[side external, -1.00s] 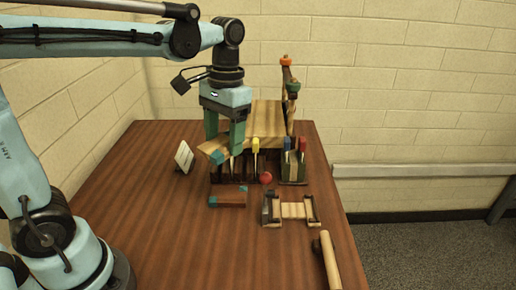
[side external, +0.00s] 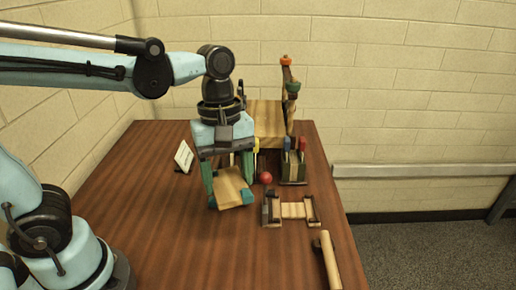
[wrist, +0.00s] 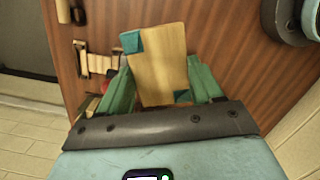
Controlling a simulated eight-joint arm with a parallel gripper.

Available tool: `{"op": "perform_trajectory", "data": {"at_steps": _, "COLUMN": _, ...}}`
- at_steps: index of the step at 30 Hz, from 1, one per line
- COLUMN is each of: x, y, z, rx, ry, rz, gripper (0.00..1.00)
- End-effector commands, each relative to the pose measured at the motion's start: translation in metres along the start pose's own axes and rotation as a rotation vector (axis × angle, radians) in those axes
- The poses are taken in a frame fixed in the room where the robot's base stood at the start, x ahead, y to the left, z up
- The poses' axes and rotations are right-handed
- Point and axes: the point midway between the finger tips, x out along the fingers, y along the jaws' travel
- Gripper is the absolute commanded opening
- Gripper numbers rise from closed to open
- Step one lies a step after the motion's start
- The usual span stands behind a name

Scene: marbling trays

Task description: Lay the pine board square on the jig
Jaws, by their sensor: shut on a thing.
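The pine board (side external: 232,188) is a pale flat piece with teal corners. My gripper (side external: 231,192) is shut on it, one green finger at each side. The board hangs tilted above the table, low and to the left of the small pale-slatted frame. In the wrist view the board (wrist: 160,62) lies between the fingers, slightly turned, with teal at two opposite corners.
A slatted frame with dark ends (side external: 293,210) stands to the right, with a red ball (side external: 265,178) behind it. A tool holder (side external: 293,170) and a wooden rack (side external: 268,122) stand farther back. A pale rod (side external: 329,260) lies at the right edge.

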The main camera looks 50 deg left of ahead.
Motion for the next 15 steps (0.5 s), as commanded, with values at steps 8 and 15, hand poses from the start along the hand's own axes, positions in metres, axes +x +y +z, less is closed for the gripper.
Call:
{"op": "perform_trajectory", "data": {"at_steps": 8, "x": 0.017, "y": -0.014, "z": 0.029, "rx": -0.412, "ry": 0.0, "rz": 0.051, "gripper": 0.35}}
{"op": "perform_trajectory", "data": {"at_steps": 15, "x": 0.032, "y": -0.028, "z": 0.049, "rx": -0.758, "ry": 0.001, "rz": 0.092, "gripper": 0.35}}
